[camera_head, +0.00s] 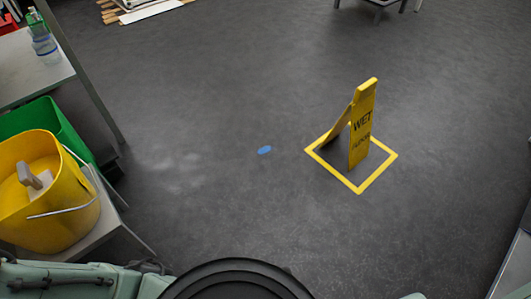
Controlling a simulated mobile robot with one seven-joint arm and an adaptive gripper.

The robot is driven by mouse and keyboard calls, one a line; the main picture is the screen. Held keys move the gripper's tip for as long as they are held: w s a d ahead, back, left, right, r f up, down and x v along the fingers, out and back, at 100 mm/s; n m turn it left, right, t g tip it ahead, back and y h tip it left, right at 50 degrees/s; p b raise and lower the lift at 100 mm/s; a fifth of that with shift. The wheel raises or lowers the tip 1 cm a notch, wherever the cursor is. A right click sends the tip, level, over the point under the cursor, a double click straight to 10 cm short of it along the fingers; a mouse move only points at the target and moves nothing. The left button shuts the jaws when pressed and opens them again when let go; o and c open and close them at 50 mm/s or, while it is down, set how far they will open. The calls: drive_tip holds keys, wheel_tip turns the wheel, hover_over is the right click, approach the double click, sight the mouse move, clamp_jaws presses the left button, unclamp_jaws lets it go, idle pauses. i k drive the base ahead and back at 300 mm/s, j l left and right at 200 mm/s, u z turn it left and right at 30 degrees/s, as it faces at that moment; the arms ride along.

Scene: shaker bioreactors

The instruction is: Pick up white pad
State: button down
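No thing in view is clearly a white pad. A pale grey-white block (35,178) sits inside the yellow bucket (62,222) at the left; I cannot tell whether it is the pad. The bucket stands on a low grey bench and its wire handle hangs down at the front. My gripper is not in view.
A green container (45,125) stands behind the bucket. A bottle (45,46) stands on a grey table (30,75) at the upper left. A yellow wet-floor sign (361,125) stands inside a yellow floor square (348,185). A blue spot (264,150) marks otherwise clear floor.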

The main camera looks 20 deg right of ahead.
sight(35, 185)
drive_tip(key=k+l, duration=0.3)
drive_tip(key=i+l, duration=0.15)
drive_tip(key=i, duration=0.3)
drive_tip(key=i+l, duration=0.15)
drive_tip(key=i, duration=0.25)
drive_tip(key=i+l, duration=0.2)
drive_tip(key=i, duration=0.25)
drive_tip(key=i+l+u, duration=0.2)
drive_tip(key=i+u, duration=0.15)
drive_tip(key=i+l+u, duration=0.35)
drive_tip(key=i+u, duration=0.1)
drive_tip(key=u, duration=1.8)
